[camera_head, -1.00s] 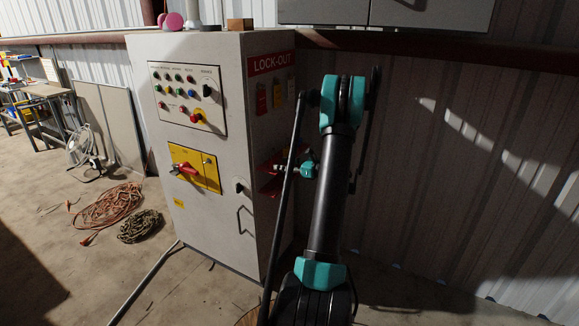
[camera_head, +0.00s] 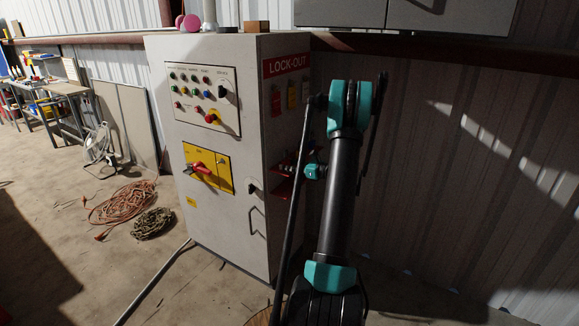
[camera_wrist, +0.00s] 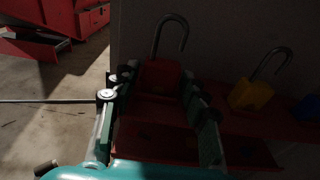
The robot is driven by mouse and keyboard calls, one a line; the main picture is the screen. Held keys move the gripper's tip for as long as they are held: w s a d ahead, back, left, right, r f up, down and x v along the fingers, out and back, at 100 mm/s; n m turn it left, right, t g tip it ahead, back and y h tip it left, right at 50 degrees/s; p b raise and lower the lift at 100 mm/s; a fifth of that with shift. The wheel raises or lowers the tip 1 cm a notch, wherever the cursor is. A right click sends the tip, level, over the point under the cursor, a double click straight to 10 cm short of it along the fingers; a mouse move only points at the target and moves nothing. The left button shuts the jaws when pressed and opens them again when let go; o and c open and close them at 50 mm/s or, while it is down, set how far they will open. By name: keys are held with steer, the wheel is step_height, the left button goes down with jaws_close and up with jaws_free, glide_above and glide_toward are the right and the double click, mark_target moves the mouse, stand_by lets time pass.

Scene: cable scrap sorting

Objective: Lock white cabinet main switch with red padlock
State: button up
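The white cabinet (camera_head: 222,230) stands left of my arm in the head view. Its main switch (camera_head: 200,168) is a red handle on a yellow plate, lying roughly level. In the wrist view the red padlock (camera_wrist: 160,76) stands upright on a red shelf (camera_wrist: 150,143), its shackle raised with one end free. My gripper (camera_wrist: 158,92) is open, its two fingers either side of the padlock body. Dark shading hides whether they touch it. A yellow padlock (camera_wrist: 250,95) stands to the right.
A lock-out sign (camera_head: 286,65) and tags are on the cabinet's right side. A blue object (camera_wrist: 309,106) shows at the wrist view's right edge. A coiled orange cable (camera_head: 122,203) and a chain (camera_head: 152,224) lie on the floor left of the cabinet.

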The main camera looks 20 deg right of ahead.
steer(key=c, duration=0.6)
steer(key=shift+r, duration=0.25)
steer(key=shift+r, duration=1.05)
steer(key=f+v, duration=0.1)
steer(key=v, duration=0.7)
steer(key=shift+f, duration=0.1)
stand_by(0.4)
